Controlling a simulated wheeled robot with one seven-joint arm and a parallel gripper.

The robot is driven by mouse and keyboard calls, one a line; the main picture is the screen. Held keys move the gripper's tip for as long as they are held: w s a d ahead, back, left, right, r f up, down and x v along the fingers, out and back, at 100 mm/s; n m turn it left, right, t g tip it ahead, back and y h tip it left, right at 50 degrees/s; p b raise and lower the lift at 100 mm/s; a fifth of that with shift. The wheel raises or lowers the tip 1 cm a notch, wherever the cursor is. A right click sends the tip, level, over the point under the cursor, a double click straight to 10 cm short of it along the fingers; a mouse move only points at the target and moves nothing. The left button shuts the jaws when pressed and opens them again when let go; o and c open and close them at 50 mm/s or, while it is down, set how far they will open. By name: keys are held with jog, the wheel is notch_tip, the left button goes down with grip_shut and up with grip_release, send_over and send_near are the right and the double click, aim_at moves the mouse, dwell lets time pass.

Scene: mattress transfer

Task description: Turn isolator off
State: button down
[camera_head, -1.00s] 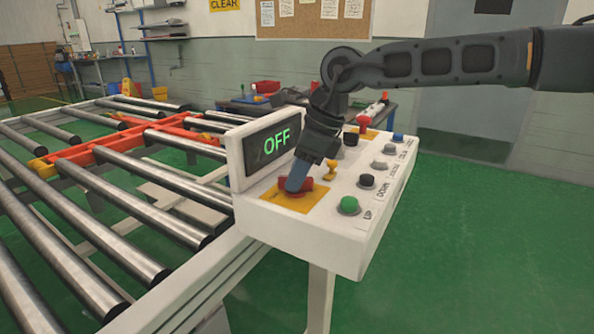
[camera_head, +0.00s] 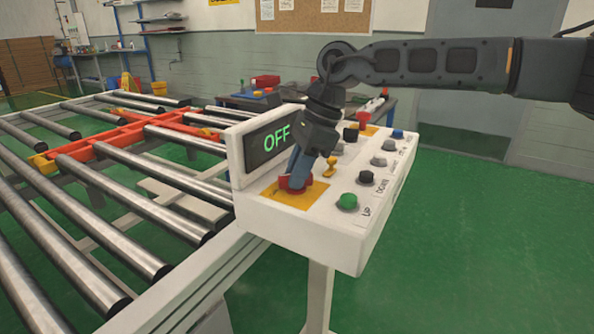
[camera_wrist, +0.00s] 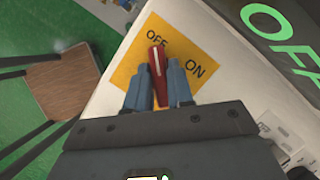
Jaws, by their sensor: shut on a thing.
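The isolator's red handle (camera_wrist: 154,58) sits on a yellow plate (camera_wrist: 128,66) marked OFF and ON. In the wrist view its end with a white line points to the OFF label. My gripper (camera_wrist: 159,72) is shut on the handle, one blue-grey finger on each side. In the head view, my gripper (camera_head: 294,180) reaches down onto the red handle (camera_head: 288,187) at the near left of the white control box (camera_head: 300,233). The display (camera_head: 270,143) behind it reads OFF in green. My fingers partly hide the handle.
A green button (camera_head: 347,201), black and grey buttons and a small yellow key-like knob (camera_head: 329,167) stand close to the right. A second red knob is at the box's far end. A roller conveyor (camera_head: 110,210) lies left. Green floor is clear at right.

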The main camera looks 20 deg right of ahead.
jog(key=c, duration=1.1)
grip_release()
jog(key=v, duration=0.7)
jog(key=shift+d+r, duration=0.15)
jog(key=shift+r, duration=0.2)
